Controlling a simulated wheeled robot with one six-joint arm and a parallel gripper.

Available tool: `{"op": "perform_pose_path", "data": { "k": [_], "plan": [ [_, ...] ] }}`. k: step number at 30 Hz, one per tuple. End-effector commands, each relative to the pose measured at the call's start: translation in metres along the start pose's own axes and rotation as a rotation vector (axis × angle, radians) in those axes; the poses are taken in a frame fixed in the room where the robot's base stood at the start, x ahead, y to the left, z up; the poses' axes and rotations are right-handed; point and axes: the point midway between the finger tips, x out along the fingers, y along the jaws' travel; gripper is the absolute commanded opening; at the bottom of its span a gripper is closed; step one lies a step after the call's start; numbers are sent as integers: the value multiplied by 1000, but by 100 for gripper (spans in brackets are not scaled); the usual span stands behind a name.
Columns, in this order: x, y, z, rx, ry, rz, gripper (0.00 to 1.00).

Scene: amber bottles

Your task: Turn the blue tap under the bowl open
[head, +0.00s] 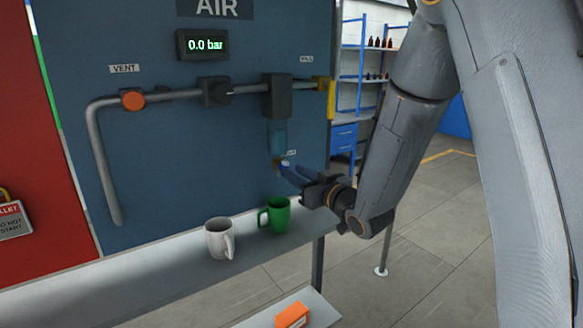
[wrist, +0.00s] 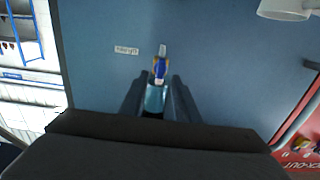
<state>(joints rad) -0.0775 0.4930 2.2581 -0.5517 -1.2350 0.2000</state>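The clear blue bowl (head: 277,135) hangs under a dark unit on the pipe, against the blue panel. The small blue tap (wrist: 160,68) is at the bowl's lower end, with a pale spout beyond it. In the head view my gripper (head: 287,171) is at the tap and partly hides it. In the wrist view my gripper (wrist: 160,80) is open, with one finger on each side of the bowl (wrist: 155,98). The tap shows between and just past the fingertips, with gaps beside it. Whether a finger touches the tap I cannot tell.
A green mug (head: 276,214) and a white mug (head: 219,238) stand on the grey shelf (head: 150,290) below. The gauge (head: 202,44) reads 0.0 bar. An orange vent knob (head: 132,100) sits on the pipe. A small label (wrist: 127,50) is beside the tap.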

Motion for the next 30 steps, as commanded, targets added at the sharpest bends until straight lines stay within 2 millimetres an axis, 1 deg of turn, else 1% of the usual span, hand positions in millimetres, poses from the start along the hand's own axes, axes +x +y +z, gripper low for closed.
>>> {"op": "perform_pose_path", "data": {
  "k": [1, 3, 6, 10, 16, 20, 21, 30],
  "plan": [
    [7, -1, -1, 1, -1, -1, 29],
    [14, 0, -1, 0, -1, -1, 29],
    [22, 0, 0, 0, -2, 0, 29],
    [25, 0, 0, 0, -2, 1, 29],
    [25, 0, 0, 0, -1, 1, 29],
    [25, 0, 0, 0, -1, 1, 7],
    [25, 0, 0, 0, -1, 1, 0],
    [25, 0, 1, -15, -1, 1, 0]
  ]
}}
